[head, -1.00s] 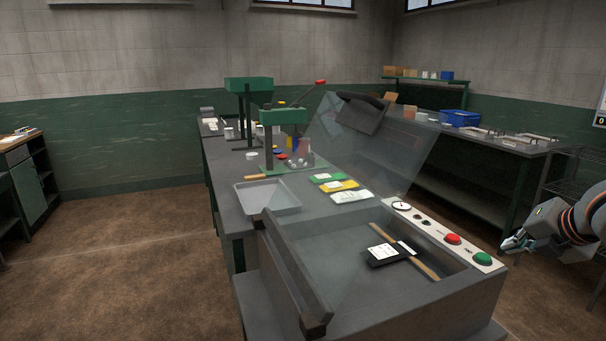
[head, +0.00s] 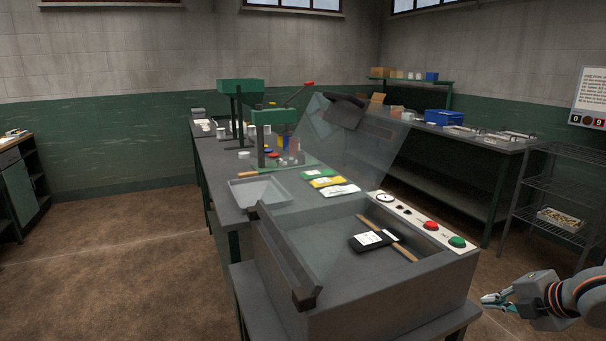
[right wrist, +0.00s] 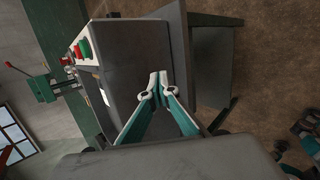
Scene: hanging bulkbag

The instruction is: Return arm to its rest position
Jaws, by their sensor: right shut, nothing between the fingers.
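My right gripper (head: 493,300) is at the lower right of the head view, to the right of the grey machine (head: 385,293) and apart from it. Its fingers also show in the right wrist view (right wrist: 158,78), shut with nothing between them. The machine's grey side fills the area beyond the fingertips in the wrist view. The rest of my right arm is cut off by the right edge of the head view. My left gripper is not in view.
The machine has a raised clear lid (head: 340,145), a red button (head: 431,225) and a green button (head: 457,241). A dark pouch (head: 366,242) lies in its chamber. A grey tray (head: 258,191) stands behind. A wire shelf (head: 560,190) stands at right. Brown floor is free at left.

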